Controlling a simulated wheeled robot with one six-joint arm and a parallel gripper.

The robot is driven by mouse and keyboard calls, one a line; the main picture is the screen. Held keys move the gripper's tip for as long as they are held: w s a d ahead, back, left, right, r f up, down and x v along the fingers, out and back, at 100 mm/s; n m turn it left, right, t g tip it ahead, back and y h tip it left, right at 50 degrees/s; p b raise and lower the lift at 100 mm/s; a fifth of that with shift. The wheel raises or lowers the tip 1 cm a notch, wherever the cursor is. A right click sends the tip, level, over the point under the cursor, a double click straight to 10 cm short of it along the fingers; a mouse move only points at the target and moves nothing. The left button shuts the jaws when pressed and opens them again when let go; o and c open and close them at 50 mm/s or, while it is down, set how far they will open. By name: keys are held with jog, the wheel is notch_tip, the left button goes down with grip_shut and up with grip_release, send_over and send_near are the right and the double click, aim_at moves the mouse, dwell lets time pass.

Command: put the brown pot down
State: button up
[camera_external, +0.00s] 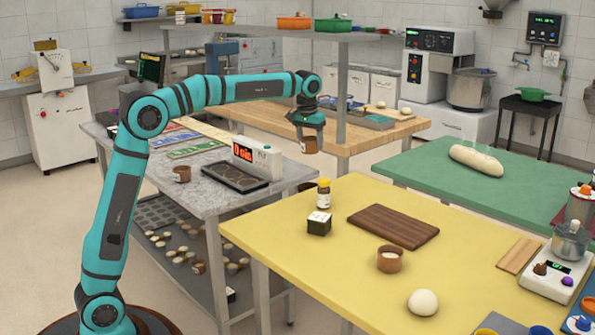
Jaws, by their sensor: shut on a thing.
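My gripper (308,134) points down at the end of my teal arm and is shut on a small brown pot (309,146). The pot hangs roughly upright in the air, seen against the gap near the grey table's right end. Nothing touches it from below as far as I can see. The fingertips are small in this view and their exact grip on the rim is hard to make out.
A grey table (215,190) bears a scale with a red display (257,157) and another brown pot (182,174).

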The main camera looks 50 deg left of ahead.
jog(key=w+d+f+m, duration=0.1)
jog(key=w+d, duration=0.2)
jog(key=d, duration=0.6)
jog(key=w+d+f+m, duration=0.1)
jog(key=w+d, duration=0.3)
jog(key=d, duration=0.6)
jog(key=shift+w+d+f+m, duration=0.3)
jog(key=shift+f+m, duration=0.1)
jog(key=shift+f, duration=0.15)
jog(key=shift+f, duration=5)
jog(key=shift+f, duration=0.1)
jog(key=o, duration=1.1)
jog(key=r, duration=0.4)
jog(key=s+r, duration=0.1)
jog(key=r, duration=0.3)
jog(key=s+r, duration=0.1)
jog(key=r, duration=0.3)
jog(key=shift+r, duration=0.1)
